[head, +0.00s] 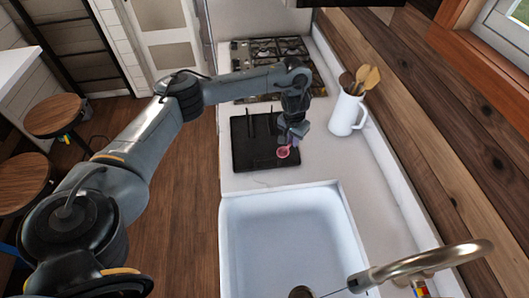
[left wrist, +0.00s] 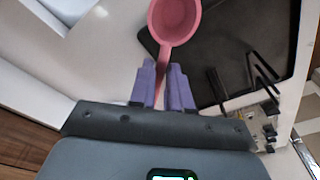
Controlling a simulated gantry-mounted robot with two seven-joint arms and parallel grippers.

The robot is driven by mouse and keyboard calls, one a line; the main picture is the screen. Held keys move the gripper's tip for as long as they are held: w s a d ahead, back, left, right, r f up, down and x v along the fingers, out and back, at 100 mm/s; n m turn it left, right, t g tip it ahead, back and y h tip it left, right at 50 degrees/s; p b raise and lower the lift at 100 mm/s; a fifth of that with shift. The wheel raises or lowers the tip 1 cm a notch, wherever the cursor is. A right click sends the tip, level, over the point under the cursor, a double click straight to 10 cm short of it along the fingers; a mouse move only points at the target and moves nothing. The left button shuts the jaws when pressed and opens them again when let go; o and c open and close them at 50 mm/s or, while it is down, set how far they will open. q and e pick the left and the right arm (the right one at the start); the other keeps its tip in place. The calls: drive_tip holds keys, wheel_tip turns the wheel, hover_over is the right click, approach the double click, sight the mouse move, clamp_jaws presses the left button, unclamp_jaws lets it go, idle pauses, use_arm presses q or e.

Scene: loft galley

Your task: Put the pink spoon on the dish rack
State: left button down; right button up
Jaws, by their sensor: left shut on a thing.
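The pink spoon (head: 284,152) has a round, deep bowl and a thin handle. My left gripper (head: 294,132) is shut on its handle, with the bowl beyond the fingertips. In the left wrist view the handle of the pink spoon (left wrist: 175,20) runs between the purple fingers of my left gripper (left wrist: 164,75). The black dish rack (head: 262,157) is a flat tray with upright prongs on the counter. It also shows in the left wrist view (left wrist: 225,48). In the head view the spoon is over or near the rack's right edge; its height is unclear. My right gripper is not seen.
A white pitcher (head: 345,114) with wooden utensils stands right of the rack. A stove (head: 270,52) is behind it. A white sink (head: 285,240) with a curved metal faucet (head: 430,262) is in front. Clear counter (head: 310,172) lies between rack and sink.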

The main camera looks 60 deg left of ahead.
use_arm(q)
drive_tip(key=shift+f, duration=0.1)
drive_tip(key=shift+a+f, duration=0.1)
drive_tip(key=shift+a, duration=0.1)
drive_tip(key=b, duration=0.6)
hover_over(265, 149)
drive_tip(key=d, duration=0.1)
wheel_tip(265, 149, down, 6)
drive_tip(key=shift+f, duration=0.1)
drive_tip(key=shift+s+a+f+b, duration=0.25)
drive_tip(key=shift+a+b, duration=0.15)
drive_tip(key=shift+a, duration=0.1)
wheel_tip(265, 149, down, 3)
drive_tip(key=shift+f+b, duration=0.2)
drive_tip(key=shift+b, duration=0.45)
drive_tip(key=shift+f, duration=0.2)
drive_tip(key=c, duration=1.1)
unclamp_jaws()
drive_tip(key=shift+f, duration=0.1)
